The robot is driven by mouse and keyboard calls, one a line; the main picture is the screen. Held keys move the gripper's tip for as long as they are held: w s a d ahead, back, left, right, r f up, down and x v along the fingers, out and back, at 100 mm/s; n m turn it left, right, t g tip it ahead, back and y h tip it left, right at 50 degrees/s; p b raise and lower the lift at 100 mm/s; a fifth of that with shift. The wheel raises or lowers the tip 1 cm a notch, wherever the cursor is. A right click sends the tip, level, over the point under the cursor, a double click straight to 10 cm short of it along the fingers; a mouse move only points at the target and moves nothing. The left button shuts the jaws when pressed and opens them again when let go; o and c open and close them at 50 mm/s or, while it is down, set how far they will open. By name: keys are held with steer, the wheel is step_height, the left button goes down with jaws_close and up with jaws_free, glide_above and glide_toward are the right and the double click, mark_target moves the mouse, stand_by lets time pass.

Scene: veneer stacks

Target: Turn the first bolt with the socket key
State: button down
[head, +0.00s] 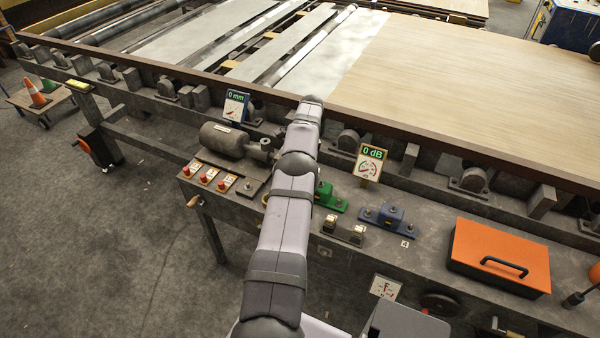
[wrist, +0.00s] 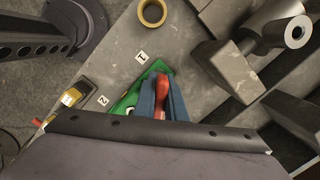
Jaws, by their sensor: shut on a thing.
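In the wrist view, my gripper (wrist: 162,100) shows as two blue-grey fingers shut on a red handle, which I take to be the socket key (wrist: 162,84). Its socket end is hidden, so I cannot tell whether it sits on a bolt. The fingers are over a green bearing block (wrist: 129,100), close to a plate marked 1 (wrist: 141,57); a plate marked 2 (wrist: 103,100) is to the left. The bolt itself is not visible. In the head view, the green block (head: 326,197) shows beside my arm, which hides my gripper.
A blue bearing block (head: 391,216) and an orange toolbox (head: 500,256) stand to the right on the bench. A grey motor (head: 226,139) and red buttons (head: 211,175) are left of my arm. A yellow ring (wrist: 152,12) lies beyond the green block.

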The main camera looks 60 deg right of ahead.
steer(key=shift+f+b, duration=0.45)
steer(key=shift+f, duration=0.15)
steer(key=shift+r+m, duration=0.1)
steer(key=shift+m, duration=0.2)
steer(key=m+p, duration=0.1)
steer(key=m, duration=0.2)
steer(key=shift+d, duration=0.1)
steer(key=m+h+p, duration=0.1)
steer(key=m, duration=0.3)
steer(key=shift+m, duration=0.3)
steer(key=shift+d+m, duration=0.1)
steer(key=shift+m, duration=0.4)
steer(key=shift+n+b, duration=0.35)
steer(key=shift+n, duration=0.45)
steer(key=shift+r+p, duration=0.75)
steer(key=shift+r, duration=0.5)
stand_by(2.6)
steer(key=shift+r+p, duration=1.6)
steer(key=shift+r, duration=0.85)
